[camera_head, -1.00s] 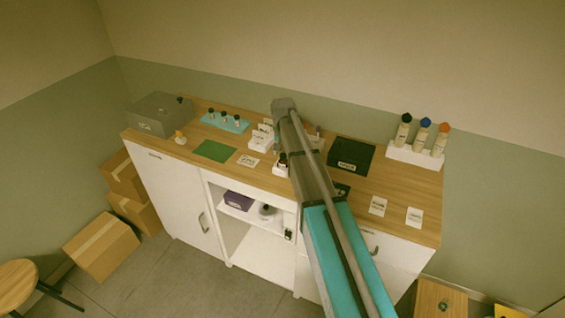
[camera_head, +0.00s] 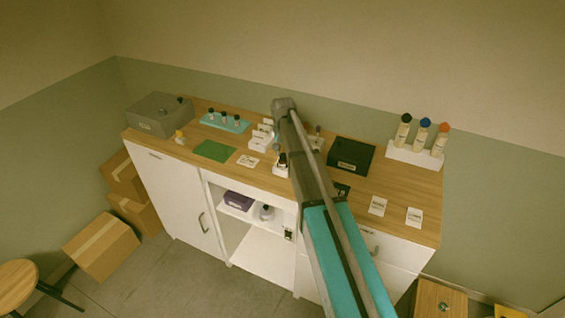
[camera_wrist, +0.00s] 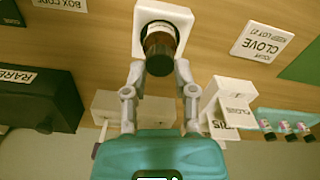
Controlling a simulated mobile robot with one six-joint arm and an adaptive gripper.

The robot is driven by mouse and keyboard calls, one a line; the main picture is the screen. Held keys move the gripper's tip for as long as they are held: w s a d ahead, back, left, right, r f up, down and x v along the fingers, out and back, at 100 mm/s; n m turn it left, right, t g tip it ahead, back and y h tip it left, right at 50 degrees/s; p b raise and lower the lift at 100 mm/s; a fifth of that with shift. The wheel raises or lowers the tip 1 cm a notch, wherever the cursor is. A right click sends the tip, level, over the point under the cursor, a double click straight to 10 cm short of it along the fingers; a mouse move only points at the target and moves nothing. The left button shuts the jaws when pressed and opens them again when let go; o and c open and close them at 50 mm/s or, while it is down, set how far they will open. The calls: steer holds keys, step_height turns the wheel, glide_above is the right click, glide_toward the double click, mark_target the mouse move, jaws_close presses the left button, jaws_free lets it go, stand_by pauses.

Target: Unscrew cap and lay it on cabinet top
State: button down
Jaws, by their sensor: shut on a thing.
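A small brown bottle with a dark cap (camera_wrist: 159,60) stands in a white square holder (camera_wrist: 178,14) in the wrist view. My gripper (camera_wrist: 160,72) has a finger on either side of the cap and is shut on it. The cap is still at the bottle, and I cannot tell whether it is loose. In the head view the white holder (camera_head: 280,171) stands near the front edge of the cabinet top (camera_head: 330,178), partly behind my arm. My gripper is mostly hidden there.
A clove card (camera_wrist: 257,40) lies beside the holder. White boxes (camera_wrist: 230,98) and a black case (camera_head: 351,154) stand close by. A green mat (camera_head: 214,151) lies left, with a teal tray of vials (camera_head: 225,122) behind it. Bare wood shows around the cards at right.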

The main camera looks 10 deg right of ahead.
mark_target(283, 154)
steer(key=n, duration=1.3)
steer(key=shift+n, duration=2.6)
steer(key=shift+r+p, duration=1.25)
steer(key=shift+p, duration=0.05)
steer(key=shift+r+p, duration=1.9)
steer(key=shift+f, duration=0.2)
